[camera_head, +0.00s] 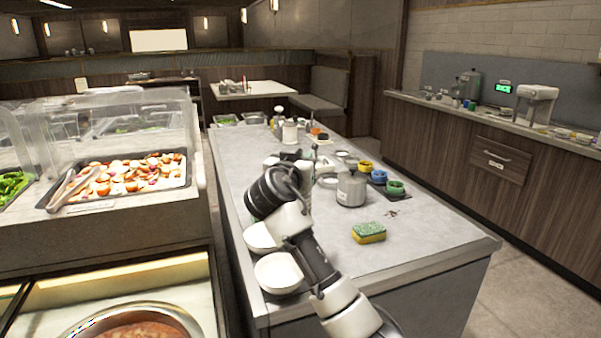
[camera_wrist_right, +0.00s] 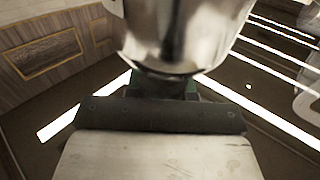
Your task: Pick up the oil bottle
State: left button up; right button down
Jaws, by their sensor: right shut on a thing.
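My right arm reaches from the bottom of the head view over the counter. Its gripper (camera_head: 296,160) is partly hidden behind my own wrist. In the right wrist view, the gripper (camera_wrist_right: 162,92) is shut on a shiny silvery vessel (camera_wrist_right: 180,35) with a rounded lower end. I cannot tell for sure whether this vessel is the oil bottle; no label shows. In the head view, a small bottle (camera_head: 279,114) with a dark top stands farther back, near a pale canister (camera_head: 290,133). My left gripper is not in view.
A grey lidded jar (camera_head: 351,190) stands right of my arm, beside blue, yellow and green cups (camera_head: 395,187). A sponge (camera_head: 369,233) lies nearer. White bowls (camera_head: 278,274) sit at the counter's left edge. The counter's front right (camera_head: 430,240) is clear.

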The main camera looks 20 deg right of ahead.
jog(key=s+d+r, duration=0.3)
jog(key=s+r, duration=0.4)
jog(key=s, duration=0.4)
jog(key=shift+r+b, duration=0.25)
jog(key=shift+b, duration=0.1)
jog(key=shift+s, duration=0.15)
dwell(0.3)
